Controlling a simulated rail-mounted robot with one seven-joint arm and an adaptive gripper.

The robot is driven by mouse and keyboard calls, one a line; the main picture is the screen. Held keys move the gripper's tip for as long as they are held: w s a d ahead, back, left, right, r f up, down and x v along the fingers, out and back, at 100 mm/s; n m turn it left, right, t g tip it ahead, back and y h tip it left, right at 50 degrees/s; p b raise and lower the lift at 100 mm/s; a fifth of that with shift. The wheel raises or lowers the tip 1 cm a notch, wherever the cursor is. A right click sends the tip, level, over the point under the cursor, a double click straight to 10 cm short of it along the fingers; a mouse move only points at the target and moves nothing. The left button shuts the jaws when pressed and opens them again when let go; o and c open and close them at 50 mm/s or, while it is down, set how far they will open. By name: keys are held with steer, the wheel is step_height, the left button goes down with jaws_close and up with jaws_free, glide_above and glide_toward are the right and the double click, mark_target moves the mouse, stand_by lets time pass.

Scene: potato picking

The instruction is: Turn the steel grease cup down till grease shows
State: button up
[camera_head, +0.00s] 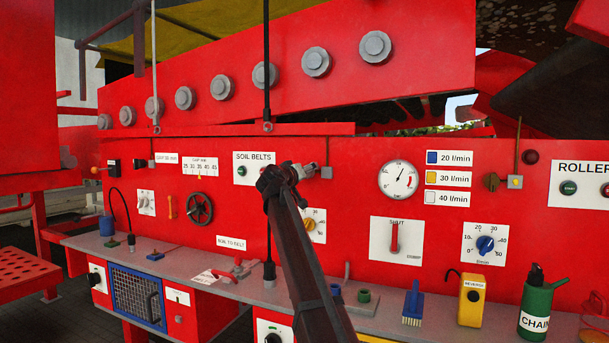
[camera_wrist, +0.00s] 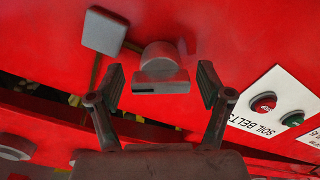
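A grey steel fitting (camera_wrist: 160,66), which looks like the grease cup, sticks out of the red panel in the wrist view. It has a round body and a block-like end with a dark slot. My gripper (camera_wrist: 160,84) is open, with one finger on each side of the fitting and red gaps between. I cannot tell how deep the fingers reach around it. No grease is visible.
A grey square plate (camera_wrist: 105,30) on a rod is close beside the fitting. The SOIL BELTS sign (camera_head: 255,168) with buttons is on the other side. A grey shelf (camera_head: 190,262) below bears a brush (camera_head: 413,305), a yellow can (camera_head: 472,300) and a green bottle (camera_head: 536,306).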

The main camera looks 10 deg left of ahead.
steer(key=v, duration=1.2)
stand_by(0.6)
